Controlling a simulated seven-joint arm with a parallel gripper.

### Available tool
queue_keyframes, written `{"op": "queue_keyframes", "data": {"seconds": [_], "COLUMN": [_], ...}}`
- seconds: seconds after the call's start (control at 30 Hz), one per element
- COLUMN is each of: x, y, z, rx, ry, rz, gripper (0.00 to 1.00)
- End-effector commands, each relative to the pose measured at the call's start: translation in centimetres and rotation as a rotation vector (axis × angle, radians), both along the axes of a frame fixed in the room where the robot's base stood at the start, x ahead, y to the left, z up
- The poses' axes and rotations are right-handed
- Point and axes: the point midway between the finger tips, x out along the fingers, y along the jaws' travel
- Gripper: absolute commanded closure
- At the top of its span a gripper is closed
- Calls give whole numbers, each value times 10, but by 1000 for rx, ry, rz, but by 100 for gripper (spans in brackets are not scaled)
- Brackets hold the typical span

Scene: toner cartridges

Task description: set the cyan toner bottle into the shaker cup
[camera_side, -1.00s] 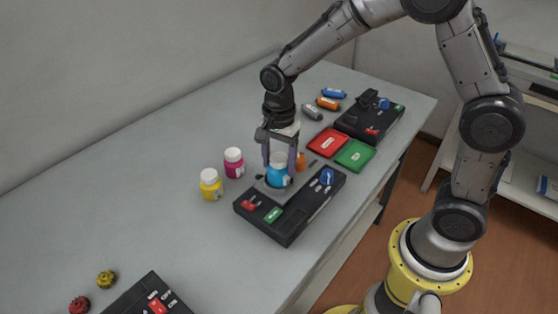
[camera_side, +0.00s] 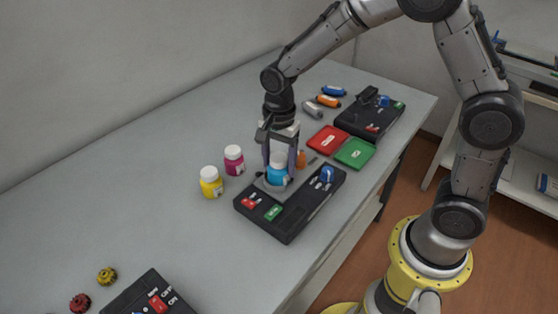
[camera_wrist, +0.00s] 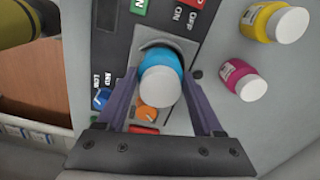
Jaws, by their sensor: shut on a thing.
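The cyan toner bottle (camera_side: 277,174), with a white cap, stands upright at the shaker cup on the black shaker machine (camera_side: 290,221). My gripper (camera_side: 280,163) is shut on the bottle, one finger on each side. In the wrist view the bottle (camera_wrist: 161,78) is between the two purple-grey fingers, cap toward the camera. The grey cup (camera_wrist: 172,46) shows as a curved rim behind the bottle; the rest of it is hidden, so I cannot tell how deep the bottle sits.
A magenta bottle (camera_side: 234,160) and a yellow bottle (camera_side: 211,182) stand left of the machine. A red tray (camera_side: 327,139), a green tray (camera_side: 355,153) and another black machine (camera_side: 370,117) are behind right. The table's left side is mostly clear.

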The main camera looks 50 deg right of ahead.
Motion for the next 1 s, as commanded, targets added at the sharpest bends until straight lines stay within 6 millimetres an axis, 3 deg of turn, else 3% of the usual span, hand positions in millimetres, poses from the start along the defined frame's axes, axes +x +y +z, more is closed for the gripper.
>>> {"op": "queue_keyframes", "data": {"seconds": [0.9, 0.93, 1.0], "x": [0, 0, 0], "y": [0, 0, 0], "z": [-4, -4, -4], "rx": [0, 0, 0], "ry": [-1, -1, -1], "rz": [0, 0, 0], "gripper": [90, 30, 17]}}
